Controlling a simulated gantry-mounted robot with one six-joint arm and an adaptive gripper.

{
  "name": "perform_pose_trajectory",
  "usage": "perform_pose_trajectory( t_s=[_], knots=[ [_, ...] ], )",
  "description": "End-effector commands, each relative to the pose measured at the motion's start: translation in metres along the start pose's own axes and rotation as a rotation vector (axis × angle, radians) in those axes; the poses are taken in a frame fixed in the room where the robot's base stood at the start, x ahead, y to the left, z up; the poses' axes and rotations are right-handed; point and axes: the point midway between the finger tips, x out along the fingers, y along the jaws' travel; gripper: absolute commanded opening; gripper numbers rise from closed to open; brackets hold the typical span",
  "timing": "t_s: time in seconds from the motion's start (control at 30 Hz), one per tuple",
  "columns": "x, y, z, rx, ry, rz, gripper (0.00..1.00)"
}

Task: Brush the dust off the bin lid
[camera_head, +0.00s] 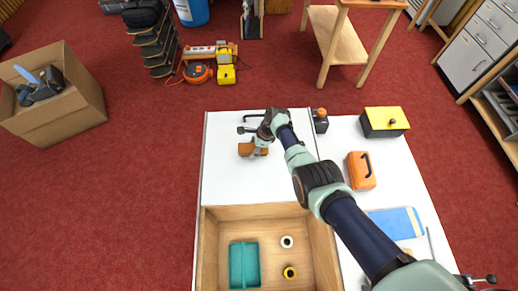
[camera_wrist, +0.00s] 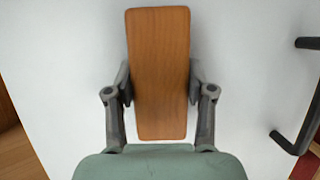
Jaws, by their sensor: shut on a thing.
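My gripper (camera_head: 259,142) is shut on a brown wooden-backed brush (camera_head: 247,150) over the white lid (camera_head: 225,180). In the wrist view my gripper (camera_wrist: 160,84) has one finger on each long side of the wooden block (camera_wrist: 160,115). Its bristles are hidden beneath it, so I cannot tell whether it touches the lid (camera_wrist: 70,60). A black bar handle (camera_wrist: 292,144) stands on the lid to the right in the wrist view. No dust can be made out on the white surface.
In front of the lid is an open wooden bin (camera_head: 208,250) with a teal tray (camera_head: 244,265) and two rolls. To the right on the bench are an orange case (camera_head: 361,172), a yellow-topped black box (camera_head: 385,122) and a dark orange-topped object (camera_head: 320,121). The lid's left part is clear.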

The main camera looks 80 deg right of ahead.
Motion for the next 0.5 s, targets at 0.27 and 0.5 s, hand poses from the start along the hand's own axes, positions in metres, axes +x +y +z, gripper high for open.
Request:
perform_pose_trajectory(
  t_s=[0.27,0.5],
  knots=[
    [0.004,0.001,0.007,-0.001,0.000,0.002,0.26],
    [0.012,0.001,0.029,-0.001,0.000,0.002,0.26]
  ],
)
